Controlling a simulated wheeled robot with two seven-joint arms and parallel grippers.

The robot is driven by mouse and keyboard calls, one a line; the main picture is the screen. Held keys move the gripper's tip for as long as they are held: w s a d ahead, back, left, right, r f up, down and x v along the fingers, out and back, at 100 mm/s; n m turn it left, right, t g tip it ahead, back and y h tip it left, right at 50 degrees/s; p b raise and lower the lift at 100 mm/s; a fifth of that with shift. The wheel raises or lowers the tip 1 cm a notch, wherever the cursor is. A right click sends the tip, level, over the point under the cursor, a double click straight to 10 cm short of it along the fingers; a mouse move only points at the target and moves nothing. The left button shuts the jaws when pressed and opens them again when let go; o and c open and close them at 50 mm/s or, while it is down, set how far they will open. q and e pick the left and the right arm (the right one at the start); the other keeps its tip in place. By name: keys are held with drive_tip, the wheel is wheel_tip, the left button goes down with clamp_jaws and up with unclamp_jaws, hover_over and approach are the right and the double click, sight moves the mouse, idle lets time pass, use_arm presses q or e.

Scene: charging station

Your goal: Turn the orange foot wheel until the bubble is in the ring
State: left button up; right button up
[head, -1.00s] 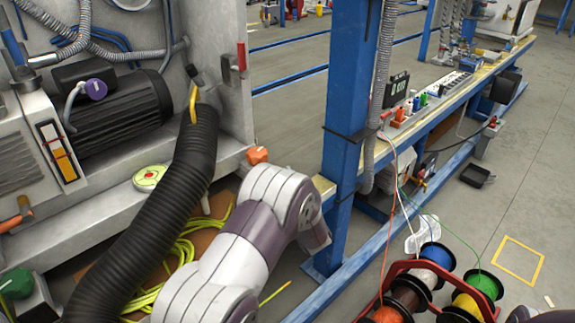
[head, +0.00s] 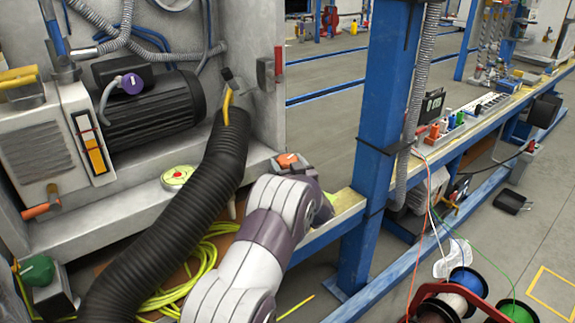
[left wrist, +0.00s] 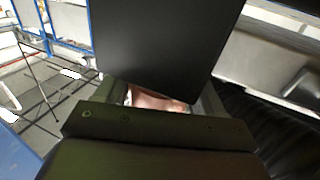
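The orange foot wheel (head: 288,159) sits at the right front corner of the grey machine's ledge. My left gripper (head: 312,185) is at its right and front, and my wrist hides part of the wheel. In the left wrist view an orange-pink surface (left wrist: 155,100) shows in the gap between dark gripper parts. I cannot tell whether the fingers touch or hold it. The round yellow-green level (head: 178,177) lies on the ledge left of the black hose. Its bubble and ring are too small to read. My right gripper is not in view.
A thick black corrugated hose (head: 185,215) runs down beside my left arm. A blue post (head: 378,140) stands right of my gripper. A green knob (head: 38,271) and an orange handle (head: 42,206) are at the left. Cable spools (head: 465,282) are at lower right.

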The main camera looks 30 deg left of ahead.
use_arm(q)
drive_tip(key=shift+m+t+h, duration=0.3)
drive_tip(key=shift+t, duration=0.1)
drive_tip(key=shift+f+m+t+h+b, duration=0.15)
drive_tip(key=shift+m+t+h+b, duration=0.2)
drive_tip(key=shift+m+t+h, duration=0.65)
drive_tip(key=shift+m+t+h+b, duration=0.35)
drive_tip(key=shift+m+t+h, duration=0.35)
drive_tip(key=shift+h, duration=0.5)
drive_tip(key=shift+m+t+h+b, duration=0.35)
drive_tip(key=shift+m+t+h, duration=0.15)
drive_tip(key=shift+m+h, duration=0.55)
drive_tip(key=shift+h, duration=0.35)
drive_tip(key=o, duration=0.9)
drive_tip(key=shift+o, duration=0.2)
drive_tip(key=shift+r, duration=0.2)
